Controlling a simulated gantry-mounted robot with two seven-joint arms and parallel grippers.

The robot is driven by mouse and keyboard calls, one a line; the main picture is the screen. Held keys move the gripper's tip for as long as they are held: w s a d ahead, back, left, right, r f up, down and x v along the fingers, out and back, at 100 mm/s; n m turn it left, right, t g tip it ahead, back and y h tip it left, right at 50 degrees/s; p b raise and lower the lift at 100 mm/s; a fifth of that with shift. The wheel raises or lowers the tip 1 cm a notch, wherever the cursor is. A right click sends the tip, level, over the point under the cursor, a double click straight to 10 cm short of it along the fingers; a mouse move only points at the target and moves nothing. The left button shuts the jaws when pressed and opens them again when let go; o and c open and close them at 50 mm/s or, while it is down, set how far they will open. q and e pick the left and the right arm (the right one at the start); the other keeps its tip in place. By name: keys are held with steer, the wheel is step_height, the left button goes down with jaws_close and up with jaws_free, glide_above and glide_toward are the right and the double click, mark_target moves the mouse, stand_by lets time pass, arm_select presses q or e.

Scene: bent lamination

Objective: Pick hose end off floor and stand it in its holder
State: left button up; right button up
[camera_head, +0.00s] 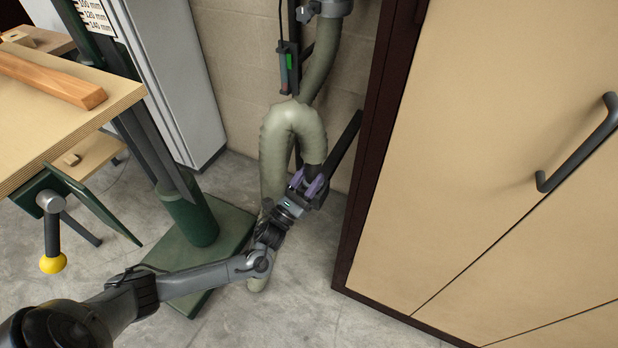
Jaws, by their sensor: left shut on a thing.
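The olive-grey hose (275,150) hangs from a grey pipe fitting at the top, bends over in a loop near the wall and runs down to the floor. Its short right-hand branch drops to my left gripper (314,183), which has purple fingers and is shut on the hose end. A long dark flat piece (345,143) slants up to the right from the gripper; I cannot tell whether it is the hose's nozzle. A dark upright bracket (284,68) with a green part stands by the wall; I cannot tell whether it is the holder. My right gripper is out of view.
A tan cabinet (480,130) with a dark frame and handle stands close on the right. A workbench (60,125) with a wooden piece (55,80) is at left, on a green post and base plate (228,232). The concrete floor (310,300) at front centre is clear.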

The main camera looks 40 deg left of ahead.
arm_select(q)
steer(key=shift+f+b, duration=0.45)
steer(key=shift+f, duration=0.4)
steer(key=o, duration=1)
steer(key=shift+f, duration=0.1)
steer(key=shift+s+f+p, duration=0.25)
steer(key=shift+s+p, duration=0.2)
steer(key=shift+s, duration=0.15)
steer(key=p+v, duration=0.2)
steer(key=v, duration=0.7)
steer(key=shift+s+p, duration=0.2)
steer(key=shift+p, duration=0.2)
steer(key=shift+f, duration=0.1)
